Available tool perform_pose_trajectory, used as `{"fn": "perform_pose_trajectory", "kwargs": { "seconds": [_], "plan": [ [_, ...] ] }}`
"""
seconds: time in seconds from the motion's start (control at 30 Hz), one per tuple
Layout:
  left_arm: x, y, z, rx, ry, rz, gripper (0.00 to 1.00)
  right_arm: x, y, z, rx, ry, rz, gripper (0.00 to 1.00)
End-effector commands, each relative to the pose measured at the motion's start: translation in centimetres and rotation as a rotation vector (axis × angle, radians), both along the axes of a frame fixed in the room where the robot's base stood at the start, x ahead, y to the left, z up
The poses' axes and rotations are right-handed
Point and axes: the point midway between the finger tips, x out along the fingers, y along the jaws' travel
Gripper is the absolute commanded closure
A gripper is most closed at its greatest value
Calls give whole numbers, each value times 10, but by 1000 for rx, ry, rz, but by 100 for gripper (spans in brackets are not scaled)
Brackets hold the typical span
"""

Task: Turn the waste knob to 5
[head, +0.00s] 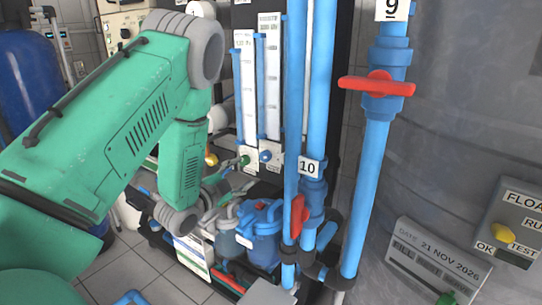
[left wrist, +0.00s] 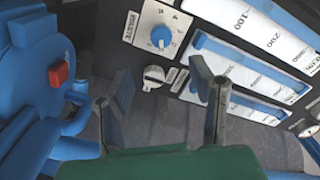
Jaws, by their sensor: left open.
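The waste knob (left wrist: 160,36) is a small blue knob on a pale dial plate marked WASTE, at the upper middle of the left wrist view. Digits ring it, but I cannot read its pointer setting. My left gripper (left wrist: 160,75) is open and empty, its two dark fingers apart. The knob lies beyond the fingertips, apart from them. In the head view my left gripper (head: 230,188) is partly hidden by my own arm, low in front of the rack panel. I cannot pick out the waste dial surely there. My right gripper is not in view.
Flow tubes (head: 270,75) stand on the panel. Blue pipes with a red valve handle (head: 377,86) rise at the right. A blue vessel (left wrist: 40,80) with a red button is close to the gripper's left.

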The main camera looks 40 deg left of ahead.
Motion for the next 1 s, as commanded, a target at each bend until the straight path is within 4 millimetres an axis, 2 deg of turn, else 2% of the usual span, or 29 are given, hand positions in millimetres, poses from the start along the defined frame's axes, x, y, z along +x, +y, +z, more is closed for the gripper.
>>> {"fn": "perform_pose_trajectory", "kwargs": {
  "seconds": [0.3, 0.5, 0.7, 1.0],
  "plan": [
    [69, 11, -2, -3, -2, 0, 50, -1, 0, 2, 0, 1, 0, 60],
    [103, 14, -2, -3, -1, -1, 50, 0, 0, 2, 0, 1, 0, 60],
    [121, 14, -1, -2, 1, 0, 50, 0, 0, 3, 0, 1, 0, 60],
    [124, 16, -2, -4, 1, 0, 50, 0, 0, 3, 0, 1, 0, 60]
  ]
}}
